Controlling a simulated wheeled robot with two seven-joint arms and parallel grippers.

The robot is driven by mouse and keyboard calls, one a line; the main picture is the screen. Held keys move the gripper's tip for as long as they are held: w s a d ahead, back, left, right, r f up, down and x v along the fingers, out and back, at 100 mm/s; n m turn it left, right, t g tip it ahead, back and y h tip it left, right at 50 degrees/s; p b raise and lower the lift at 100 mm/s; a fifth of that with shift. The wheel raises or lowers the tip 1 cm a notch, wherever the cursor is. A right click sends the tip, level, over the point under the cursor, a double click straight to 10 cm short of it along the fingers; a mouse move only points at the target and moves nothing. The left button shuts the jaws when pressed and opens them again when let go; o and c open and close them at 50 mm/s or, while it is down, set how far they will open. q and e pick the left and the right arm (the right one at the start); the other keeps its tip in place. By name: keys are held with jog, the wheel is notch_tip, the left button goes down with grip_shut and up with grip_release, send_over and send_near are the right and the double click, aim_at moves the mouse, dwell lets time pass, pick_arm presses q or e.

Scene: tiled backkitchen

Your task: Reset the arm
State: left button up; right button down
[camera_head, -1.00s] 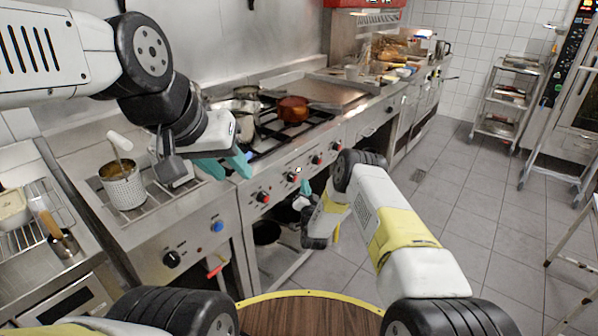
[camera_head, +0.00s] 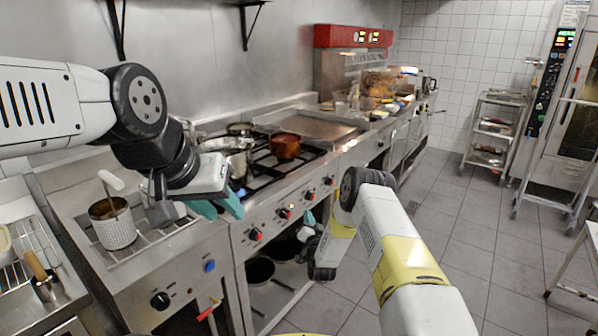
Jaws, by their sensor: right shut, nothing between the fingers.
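My left arm reaches in from the left. Its gripper (camera_head: 217,207) has two teal fingers spread apart, empty, in front of the stove's near left edge and right of the perforated basket. My right arm, white and yellow, extends from the bottom right and bends back toward the stove front. Its gripper (camera_head: 308,220) is small and mostly hidden behind its own wrist, with a bit of teal showing near the stove's open lower shelf. It is shut and empty.
A stove (camera_head: 258,207) with a copper pot (camera_head: 285,146) and steel pot (camera_head: 236,163) runs along the wall. A perforated basket (camera_head: 115,228) stands at left. A rack trolley (camera_head: 491,133) stands at back right. The tiled floor (camera_head: 452,235) is clear.

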jog(key=w+d+r+n+g, duration=0.1)
jog(key=d+r+g, duration=0.1)
jog(key=r, duration=0.8)
jog(key=w+d+r+n+g, duration=0.1)
jog(key=r+g, duration=0.1)
jog(key=r, duration=0.8)
jog(key=s+d+r+n+g, duration=0.2)
jog(key=s+d+r, duration=0.2)
jog(key=s+r, duration=0.65)
jog(key=s+d+r+g+h, duration=0.1)
jog(key=s+d+r+g, duration=0.15)
jog(key=s, duration=0.55)
jog(key=s+d+r+g, duration=0.1)
jog(key=s+r, duration=0.3)
jog(key=s, duration=0.4)
jog(key=s+d+f+n+g, duration=0.1)
jog(key=s+d+g, duration=0.1)
jog(key=s, duration=2)
jog(key=shift+s+d+f+n+g, duration=0.15)
jog(key=shift+s+f+n+g, duration=0.2)
jog(key=shift+g, duration=0.2)
jog(key=shift+r, duration=0.1)
